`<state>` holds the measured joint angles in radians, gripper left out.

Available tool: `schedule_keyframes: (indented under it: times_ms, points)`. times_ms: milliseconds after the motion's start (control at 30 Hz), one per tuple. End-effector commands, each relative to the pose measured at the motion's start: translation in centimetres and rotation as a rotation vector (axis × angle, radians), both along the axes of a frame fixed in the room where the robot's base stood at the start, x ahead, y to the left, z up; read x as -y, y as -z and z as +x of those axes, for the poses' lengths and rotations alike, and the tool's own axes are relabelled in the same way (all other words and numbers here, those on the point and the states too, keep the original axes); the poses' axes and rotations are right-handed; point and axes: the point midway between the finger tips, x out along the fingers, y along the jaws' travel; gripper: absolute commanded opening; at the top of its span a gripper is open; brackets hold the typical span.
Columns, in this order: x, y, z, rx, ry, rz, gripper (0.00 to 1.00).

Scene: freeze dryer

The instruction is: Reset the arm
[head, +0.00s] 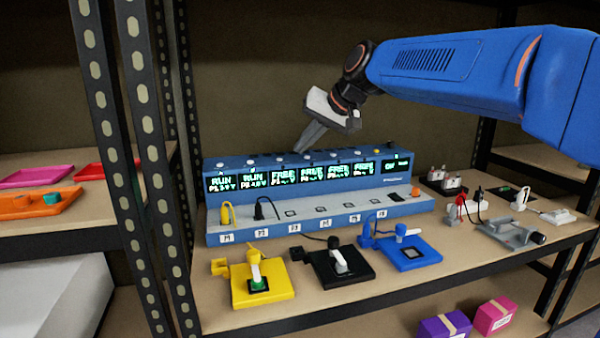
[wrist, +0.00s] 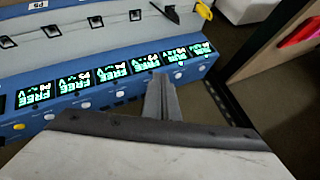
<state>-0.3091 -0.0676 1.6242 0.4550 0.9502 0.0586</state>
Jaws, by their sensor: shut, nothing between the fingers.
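My gripper (head: 301,148) is at the end of my blue arm, which reaches in from the right in the head view. Its fingers are shut together and empty. They point down and to the left at the top rear of the blue multi-channel unit (head: 330,210), close above its row of white knobs. I cannot tell whether they touch it. The wrist view shows the shut fingers (wrist: 161,95) in front of the unit's green displays (wrist: 120,70). In the head view the two left displays read RUN and several others read FREE.
Yellow (head: 278,289), black (head: 322,270) and blue (head: 425,262) fixtures lie on the shelf before the unit. A grey device (head: 510,236) and small parts stand at right. A dark rack post (head: 105,120) rises at left, with coloured trays (head: 38,177) beyond. Space above the unit's left side is clear.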

Motion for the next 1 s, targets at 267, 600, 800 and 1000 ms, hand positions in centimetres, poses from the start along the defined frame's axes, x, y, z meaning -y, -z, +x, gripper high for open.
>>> schedule_keyframes:
  times_ms: [267, 600, 800, 1000]
  points:
    - [4.7, 2.1, -3.9, -0.004, 0.032, -0.063, 0.00]
    - [14.1, 8.6, -13.8, -0.030, 0.099, -0.207, 0.00]
    - [19.2, 13.7, -20.5, -0.052, 0.136, -0.299, 0.00]
    - [23.5, 19.5, -27.4, -0.080, 0.170, -0.390, 0.00]
